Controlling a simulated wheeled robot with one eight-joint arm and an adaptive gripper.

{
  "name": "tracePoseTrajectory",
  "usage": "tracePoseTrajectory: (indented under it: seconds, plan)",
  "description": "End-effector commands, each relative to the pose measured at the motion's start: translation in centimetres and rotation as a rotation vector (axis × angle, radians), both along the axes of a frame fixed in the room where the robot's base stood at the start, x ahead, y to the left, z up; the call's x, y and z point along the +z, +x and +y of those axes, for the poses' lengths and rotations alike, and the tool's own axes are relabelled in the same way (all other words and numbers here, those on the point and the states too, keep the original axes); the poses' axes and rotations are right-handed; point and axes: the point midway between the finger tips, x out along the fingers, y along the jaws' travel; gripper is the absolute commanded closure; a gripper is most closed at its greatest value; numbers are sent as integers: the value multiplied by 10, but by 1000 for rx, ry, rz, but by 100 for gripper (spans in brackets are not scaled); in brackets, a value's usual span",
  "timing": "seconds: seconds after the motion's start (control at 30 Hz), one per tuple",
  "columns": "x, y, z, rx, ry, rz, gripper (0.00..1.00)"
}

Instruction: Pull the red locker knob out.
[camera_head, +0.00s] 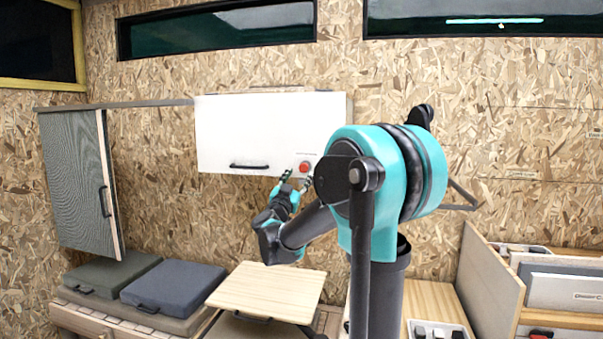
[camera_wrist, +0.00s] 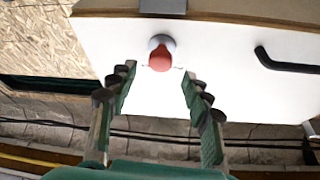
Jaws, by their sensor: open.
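The red locker knob (camera_head: 304,167) sits at the lower right of the white locker front (camera_head: 245,130). In the wrist view the red knob (camera_wrist: 160,58) stands on a round grey base, on the white panel (camera_wrist: 230,55). My gripper (camera_head: 295,180) is just below and left of the knob in the head view. In the wrist view my gripper (camera_wrist: 158,80) is open, with one finger on each side and its tips a little short of the knob. Nothing is between the fingers, and I see no contact.
A black bar handle (camera_head: 249,167) is on the same white front, left of the knob. A grey cabinet door (camera_head: 75,180) stands at the left. Grey cushions (camera_head: 172,285) and a wooden tabletop (camera_head: 268,290) lie below. A wooden partition (camera_head: 490,280) is at the right.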

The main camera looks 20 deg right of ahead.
Motion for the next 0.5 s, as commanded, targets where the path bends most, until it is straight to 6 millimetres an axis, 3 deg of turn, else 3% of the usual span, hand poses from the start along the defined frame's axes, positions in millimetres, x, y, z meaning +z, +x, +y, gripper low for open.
tracePoseTrajectory:
  seconds: [0.2, 0.5]
  plan:
    - [-17, -35, 25, 3, 1, 0, 50]
    - [-30, -59, 41, 1, 1, 0, 50]
